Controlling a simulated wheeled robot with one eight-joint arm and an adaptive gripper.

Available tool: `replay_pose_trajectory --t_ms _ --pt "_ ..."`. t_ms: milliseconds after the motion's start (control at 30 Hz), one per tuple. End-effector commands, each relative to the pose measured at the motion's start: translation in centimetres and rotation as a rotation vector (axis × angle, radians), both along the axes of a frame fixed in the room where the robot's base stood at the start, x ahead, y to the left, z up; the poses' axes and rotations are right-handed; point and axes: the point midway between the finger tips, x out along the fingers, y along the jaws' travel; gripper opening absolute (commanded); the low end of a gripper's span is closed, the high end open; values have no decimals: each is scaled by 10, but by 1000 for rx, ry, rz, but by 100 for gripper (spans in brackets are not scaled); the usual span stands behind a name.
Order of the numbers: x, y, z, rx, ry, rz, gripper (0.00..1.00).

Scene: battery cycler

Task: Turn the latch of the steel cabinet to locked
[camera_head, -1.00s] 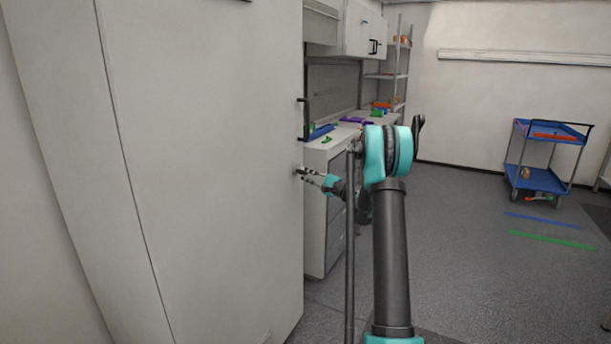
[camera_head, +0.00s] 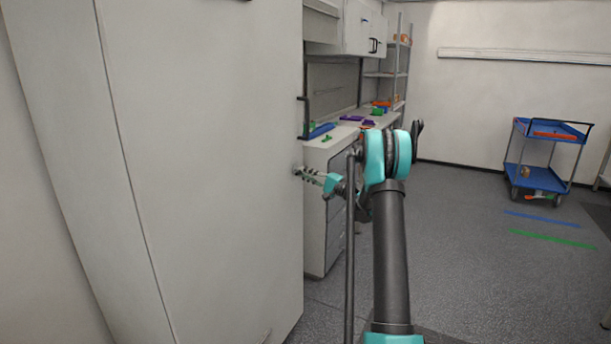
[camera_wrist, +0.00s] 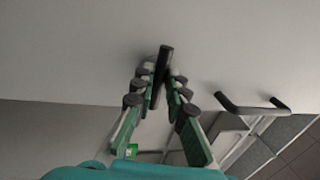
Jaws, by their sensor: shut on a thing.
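The tall pale steel cabinet (camera_head: 200,170) fills the left of the head view; its flat side also fills the top of the wrist view (camera_wrist: 70,50). The latch (camera_wrist: 163,72) is a short dark bar standing out from the cabinet face. My gripper (camera_wrist: 160,80) is shut on it, with one finger on each side of the bar. In the head view, my gripper (camera_head: 300,171) is at the cabinet's right edge, below the dark door handle (camera_head: 304,118). The latch is too small to make out there, and how far it is turned is unclear.
A counter (camera_head: 345,140) with drawers and small coloured items stands behind my gripper. A blue cart (camera_head: 540,178) stands at the far right. The floor between is open, with blue and green strips. The dark door handle also juts out in the wrist view (camera_wrist: 252,108).

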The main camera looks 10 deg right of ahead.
Motion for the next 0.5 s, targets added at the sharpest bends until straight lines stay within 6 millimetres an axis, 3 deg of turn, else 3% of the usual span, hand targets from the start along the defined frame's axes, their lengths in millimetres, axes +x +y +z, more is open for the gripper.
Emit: replay_pose_trajectory --t_ms 267,300,467,500 --pt "0 1 -1 -3 -1 2 0" --pt "0 1 -1 -3 -1 2 14" --pt "0 1 -1 -2 0 2 34" --pt "0 0 -1 -2 -1 2 34"
